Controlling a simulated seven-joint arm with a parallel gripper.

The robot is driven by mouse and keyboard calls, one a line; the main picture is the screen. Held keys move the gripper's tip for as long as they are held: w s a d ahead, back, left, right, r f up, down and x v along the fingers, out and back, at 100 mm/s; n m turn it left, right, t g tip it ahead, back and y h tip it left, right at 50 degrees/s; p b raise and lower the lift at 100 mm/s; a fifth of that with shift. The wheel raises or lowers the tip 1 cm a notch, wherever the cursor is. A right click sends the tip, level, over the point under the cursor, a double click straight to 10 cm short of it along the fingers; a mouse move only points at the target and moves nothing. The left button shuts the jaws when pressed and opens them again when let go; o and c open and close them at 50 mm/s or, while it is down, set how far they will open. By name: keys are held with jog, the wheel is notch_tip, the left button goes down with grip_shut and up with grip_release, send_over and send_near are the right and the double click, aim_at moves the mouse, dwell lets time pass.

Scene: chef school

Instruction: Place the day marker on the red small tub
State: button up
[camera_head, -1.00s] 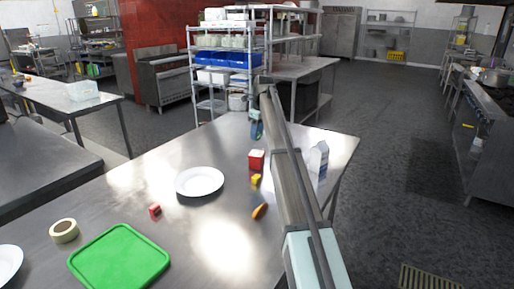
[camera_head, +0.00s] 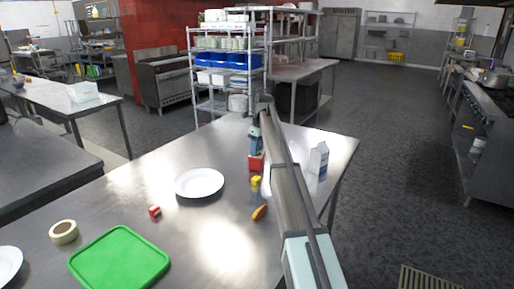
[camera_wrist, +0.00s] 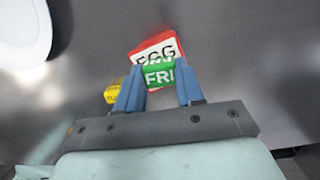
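The day marker is a green block (camera_wrist: 158,75) with white letters reading "FRI"; in the wrist view it sits between the two blue fingers of my gripper (camera_wrist: 159,88), which are shut on it. The red small tub (camera_wrist: 152,46), with a white top lettered "EGG", is just beyond the marker and partly covered by it. In the head view the red tub (camera_head: 256,164) stands on the steel table right of the plate, with my gripper (camera_head: 255,148) directly above it. Whether marker and tub touch is unclear.
A yellow block (camera_head: 255,184) stands close in front of the tub, with an orange item (camera_head: 259,212) nearer. A white plate (camera_head: 199,183) and small red block (camera_head: 154,211) are left. A milk carton (camera_head: 318,160) is right; a green board (camera_head: 119,262) and tape roll (camera_head: 63,232) are front left.

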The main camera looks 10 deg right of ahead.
jog(key=o, duration=0.5)
jog(key=shift+c, duration=0.2)
notch_tip(320, 180, up, 12)
jog(key=s+d, duration=0.1)
jog(key=shift+s+d, duration=0.15)
jog(key=shift+r, duration=0.1)
